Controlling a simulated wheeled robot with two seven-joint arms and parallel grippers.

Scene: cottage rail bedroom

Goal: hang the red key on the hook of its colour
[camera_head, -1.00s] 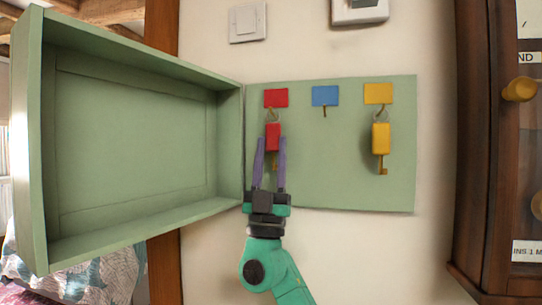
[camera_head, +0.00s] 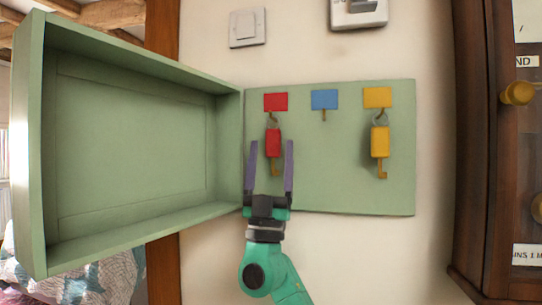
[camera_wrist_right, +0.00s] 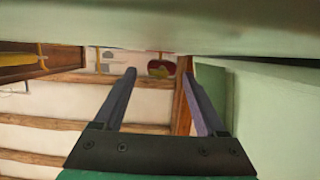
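The red key (camera_head: 273,143) hangs by its ring from the hook under the red label (camera_head: 276,101) on the green key board (camera_head: 335,160). My right gripper (camera_head: 271,146) is open, with its two purple fingers apart on either side of the key and clear space between. In the right wrist view the open fingers (camera_wrist_right: 160,75) show nothing held between them. The blue label (camera_head: 325,99) has a bare hook. A yellow key (camera_head: 380,142) hangs from the hook under the yellow label (camera_head: 378,97). My left gripper is not in view.
The green box door (camera_head: 135,140) stands open to the left of the board. A dark wooden cabinet (camera_head: 485,150) with brass knobs stands at the right. A light switch (camera_head: 247,27) and a white device (camera_head: 359,12) are on the wall above. The wall below the board is clear.

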